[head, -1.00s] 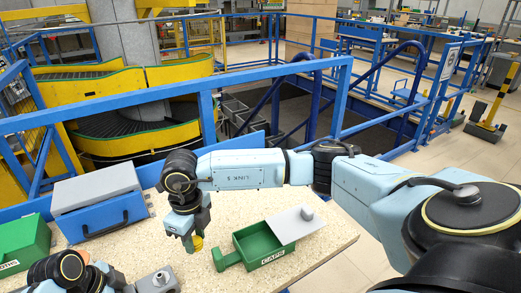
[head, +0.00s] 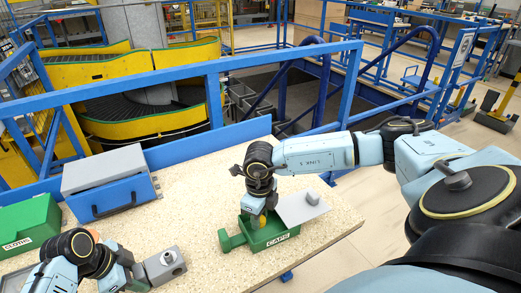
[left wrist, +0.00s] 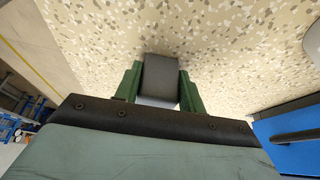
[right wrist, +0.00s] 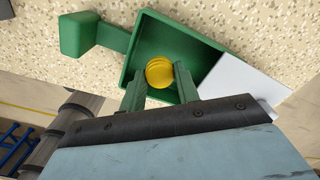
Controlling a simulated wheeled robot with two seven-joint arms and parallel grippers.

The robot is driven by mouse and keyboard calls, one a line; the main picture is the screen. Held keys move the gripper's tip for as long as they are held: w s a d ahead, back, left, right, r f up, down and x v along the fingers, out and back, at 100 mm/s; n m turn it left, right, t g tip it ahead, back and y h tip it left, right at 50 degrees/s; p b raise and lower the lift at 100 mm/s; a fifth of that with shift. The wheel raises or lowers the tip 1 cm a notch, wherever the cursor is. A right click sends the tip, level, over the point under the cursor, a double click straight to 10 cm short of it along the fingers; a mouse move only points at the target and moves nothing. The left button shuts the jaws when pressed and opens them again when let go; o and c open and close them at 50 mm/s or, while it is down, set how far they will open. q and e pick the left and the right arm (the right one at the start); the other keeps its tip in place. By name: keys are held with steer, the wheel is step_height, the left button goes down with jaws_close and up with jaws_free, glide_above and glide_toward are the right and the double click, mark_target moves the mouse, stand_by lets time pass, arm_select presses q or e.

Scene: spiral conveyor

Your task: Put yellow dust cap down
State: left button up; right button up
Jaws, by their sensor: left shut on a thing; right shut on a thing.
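The yellow dust cap (right wrist: 160,72) is between the fingertips of my right gripper (right wrist: 158,84), which is shut on it. In the right wrist view the cap shows against the inside of the green CAPS box (right wrist: 203,47). In the head view my right gripper (head: 262,216) is over the left part of the CAPS box (head: 272,243), and the cap (head: 262,220) shows at its tip. Whether the cap touches the box floor I cannot tell. My left gripper (left wrist: 159,92) is shut on a dark grey block-like part (left wrist: 160,75), at the front of the table.
A grey block with a round fitting (head: 166,265) is near my left gripper. A blue-grey case (head: 108,184) and green CLOTHS box (head: 30,223) stand left. The table's middle is clear.

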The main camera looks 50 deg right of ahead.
mark_target(260, 233)
arm_select(q)
steer(key=shift+s+a+f, duration=0.1)
steer(key=shift+s+f, duration=0.05)
steer(key=shift+f, duration=0.1)
arm_select(e)
steer(key=shift+f, duration=1.85)
steer(key=shift+f, duration=0.2)
steer(key=o, duration=0.8)
steer(key=shift+r, duration=0.1)
step_height(260, 233, up, 12)
steer(key=shift+r, duration=0.15)
